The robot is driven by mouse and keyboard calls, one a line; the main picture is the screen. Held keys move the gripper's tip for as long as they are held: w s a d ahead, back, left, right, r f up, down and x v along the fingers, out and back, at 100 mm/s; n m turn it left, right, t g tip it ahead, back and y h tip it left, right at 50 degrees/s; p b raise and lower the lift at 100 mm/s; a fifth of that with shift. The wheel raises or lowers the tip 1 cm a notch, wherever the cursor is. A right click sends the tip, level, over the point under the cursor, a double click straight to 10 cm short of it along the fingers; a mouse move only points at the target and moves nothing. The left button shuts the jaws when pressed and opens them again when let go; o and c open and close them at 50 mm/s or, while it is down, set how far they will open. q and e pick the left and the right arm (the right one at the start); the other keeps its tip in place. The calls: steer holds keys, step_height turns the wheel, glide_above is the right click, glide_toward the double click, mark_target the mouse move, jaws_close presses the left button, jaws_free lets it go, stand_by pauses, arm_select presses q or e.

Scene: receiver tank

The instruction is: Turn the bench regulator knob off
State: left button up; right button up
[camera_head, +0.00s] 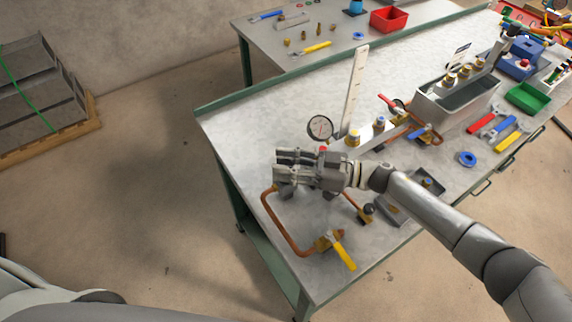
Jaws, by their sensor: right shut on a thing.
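The bench regulator stands near the left end of the near workbench (228,112), and my right gripper covers most of it. My right gripper (284,166) comes in from the right, fingers pointing left, and is shut on the regulator knob. The knob itself is hidden by the fingers, so its turn position cannot be seen. A bent copper pipe (279,227) runs from below the gripper to a valve with a yellow lever (344,255). My left gripper is out of view.
A tall white plate (355,88) stands behind the gauge. A red-handled valve (386,100), a grey trough (426,102), a green bin (529,99) and wrenches (479,122) lie to the right. A second bench with a red bin (389,19) stands behind.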

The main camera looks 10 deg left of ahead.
steer(key=o, duration=1)
steer(key=shift+o, duration=0.2)
steer(key=d, duration=0.7)
steer(key=shift+w+d, duration=0.2)
